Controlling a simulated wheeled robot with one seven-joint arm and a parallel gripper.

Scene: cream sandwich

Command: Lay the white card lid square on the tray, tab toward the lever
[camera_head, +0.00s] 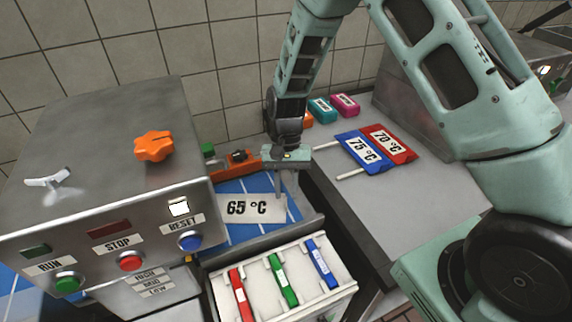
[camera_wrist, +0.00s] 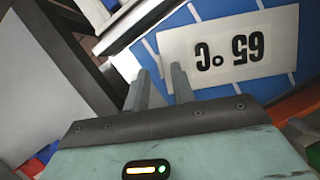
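The white card lid marked 65 °C (camera_head: 238,209) lies over a blue surface with white lines (camera_head: 242,233), which appears to be the tray or its contents. The card also shows upside down in the wrist view (camera_wrist: 240,48). My gripper (camera_head: 280,192) points down at the card's right end in the head view. In the wrist view, my gripper's two fingers (camera_wrist: 160,72) stand a little apart with nothing clear between them, beside the card's near corner. I cannot make out the card's tab. An orange star-shaped knob (camera_head: 154,146), possibly the lever, sits on the steel machine.
The steel machine (camera_head: 110,165) with STOP and RESET buttons stands left. A white rack (camera_head: 257,268) with red, green and blue bars is in front. A blue 75 °C card (camera_head: 362,151) and a red 70 °C card (camera_head: 389,143) lie on the right counter.

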